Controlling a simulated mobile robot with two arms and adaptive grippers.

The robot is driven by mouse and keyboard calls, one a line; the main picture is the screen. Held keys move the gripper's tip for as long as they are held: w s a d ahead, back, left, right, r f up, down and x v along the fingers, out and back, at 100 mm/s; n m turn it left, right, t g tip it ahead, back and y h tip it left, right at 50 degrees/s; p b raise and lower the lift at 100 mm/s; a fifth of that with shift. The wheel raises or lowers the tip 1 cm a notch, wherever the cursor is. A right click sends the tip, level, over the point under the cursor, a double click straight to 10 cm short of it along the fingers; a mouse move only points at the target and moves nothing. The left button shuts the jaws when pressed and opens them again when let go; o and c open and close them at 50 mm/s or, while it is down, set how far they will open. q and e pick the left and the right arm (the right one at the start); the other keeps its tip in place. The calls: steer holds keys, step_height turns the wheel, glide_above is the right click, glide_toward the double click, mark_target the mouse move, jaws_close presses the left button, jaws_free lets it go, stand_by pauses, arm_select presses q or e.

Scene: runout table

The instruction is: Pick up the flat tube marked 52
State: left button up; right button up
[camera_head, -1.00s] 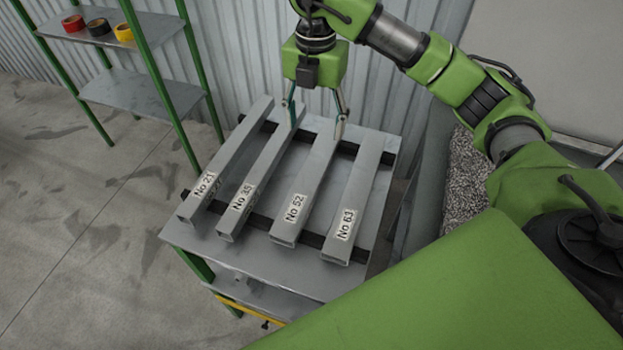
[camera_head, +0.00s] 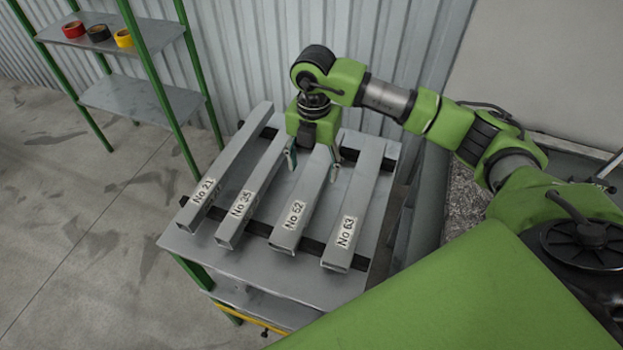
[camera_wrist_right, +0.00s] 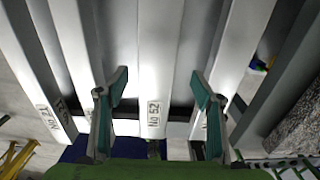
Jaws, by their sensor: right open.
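The flat grey tube marked 52 (camera_head: 302,212) lies on two dark cross bars on the runout table (camera_head: 270,272), between the tubes marked 35 (camera_head: 247,195) and 63 (camera_head: 350,215). My right gripper (camera_head: 313,172) is open above it, one finger on either side. In the right wrist view the tube marked 52 (camera_wrist_right: 158,60) runs up the middle, between the two spread fingertips (camera_wrist_right: 162,95). I cannot tell how high the fingertips are above the tube. The gripper body covers part of the tube's far half in the head view. My left gripper is not in view.
The tube marked 21 (camera_head: 215,175) lies at the left of the row. A green-framed shelf (camera_head: 145,95) with red, black and yellow rolls stands at the back left. A corrugated wall (camera_head: 250,60) is behind the table. Floor is clear at left.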

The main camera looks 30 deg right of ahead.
mark_target(311, 179)
steer(key=f, duration=0.1)
steer(key=f+p, duration=0.1)
steer(key=f, duration=0.1)
steer(key=shift+w+a+f+p, duration=0.1)
steer(key=shift+w+f+p, duration=0.2)
steer(key=shift+f, duration=0.4)
steer(key=c, duration=1.4)
steer(key=shift+r, duration=0.1)
steer(key=shift+c, duration=1.2)
steer(key=shift+w, duration=0.1)
